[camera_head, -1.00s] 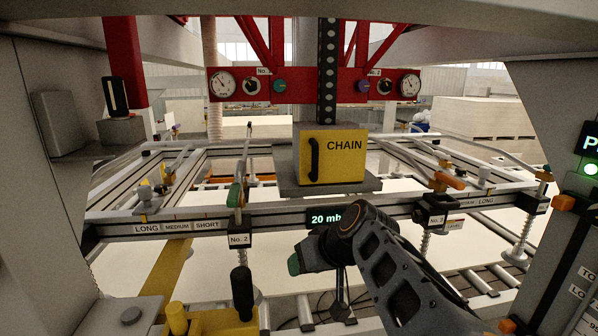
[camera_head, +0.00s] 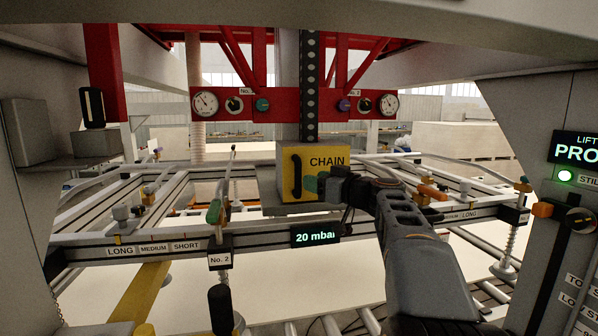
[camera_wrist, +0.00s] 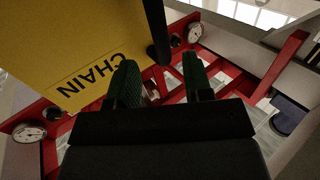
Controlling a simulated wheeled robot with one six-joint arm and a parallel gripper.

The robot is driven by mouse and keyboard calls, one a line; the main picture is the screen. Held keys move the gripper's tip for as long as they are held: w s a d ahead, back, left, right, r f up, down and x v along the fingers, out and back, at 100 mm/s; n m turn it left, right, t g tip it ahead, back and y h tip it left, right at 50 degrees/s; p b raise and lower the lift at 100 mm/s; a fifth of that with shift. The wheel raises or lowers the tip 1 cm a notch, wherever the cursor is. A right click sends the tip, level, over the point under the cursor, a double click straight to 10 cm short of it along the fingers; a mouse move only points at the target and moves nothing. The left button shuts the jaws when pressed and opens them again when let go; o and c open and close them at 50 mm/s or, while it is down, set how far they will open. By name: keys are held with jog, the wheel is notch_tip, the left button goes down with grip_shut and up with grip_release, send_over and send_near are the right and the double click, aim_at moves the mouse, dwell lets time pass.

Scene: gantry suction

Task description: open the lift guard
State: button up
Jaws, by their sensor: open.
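The yellow guard marked CHAIN (camera_head: 327,184) hangs on the middle of the frame below a dark chain, and it looks shut. A black bar handle (camera_head: 296,172) stands upright on its left side. My gripper (camera_head: 314,186) is in front of the guard, just right of the handle. In the wrist view the green fingertips of my gripper (camera_wrist: 161,80) are apart with nothing between them. The yellow guard (camera_wrist: 60,45) fills the upper left there, and the end of the handle (camera_wrist: 156,42) shows ahead of the finger gap. I cannot see any contact.
A red beam with gauges (camera_head: 205,103) runs behind the guard. Grey posts close in on both sides; the right one carries a lit screen (camera_head: 577,148). A black knob (camera_head: 221,308) stands front left.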

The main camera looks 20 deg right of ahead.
aim_at(298, 191)
jog(key=p+x, duration=0.2)
jog(key=x, duration=0.4)
jog(key=shift+w+a, duration=0.15)
jog(key=shift+w, duration=0.15)
jog(key=shift+c, duration=0.3)
grip_shut()
